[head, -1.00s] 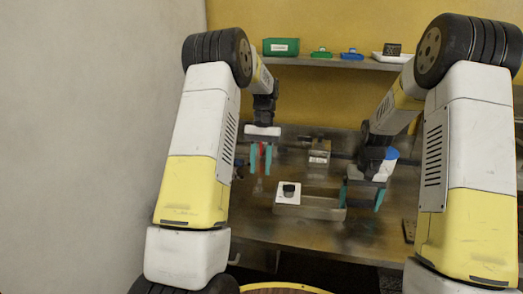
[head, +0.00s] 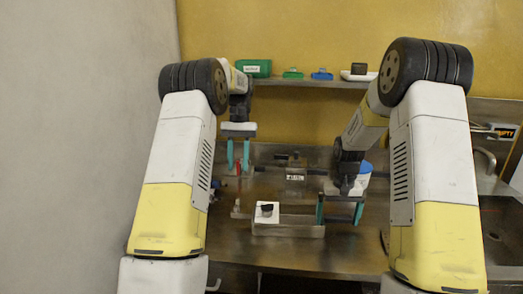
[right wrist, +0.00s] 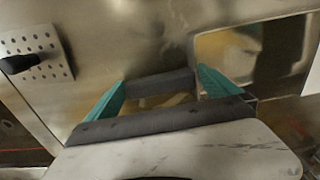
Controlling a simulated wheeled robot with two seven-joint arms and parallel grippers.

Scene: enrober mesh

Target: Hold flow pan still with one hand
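A shallow rectangular metal pan (head: 287,230), apparently the flow pan, stands on the steel worktop near its front. A pale square plate (head: 262,218) with a black knob (head: 267,208) is at its left end; the right wrist view shows this plate as perforated (right wrist: 48,62). My right gripper (head: 340,212) is open at the pan's right end, one finger overlapping that end in the head view. In the right wrist view its teal fingers (right wrist: 160,92) are spread; contact with the pan is unclear.
A small metal block with a label (head: 295,173) stands behind the pan. A blue-topped container (head: 364,170) is behind the right gripper. A shelf (head: 310,83) at the back holds several small items. A sink (head: 500,225) is at right.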

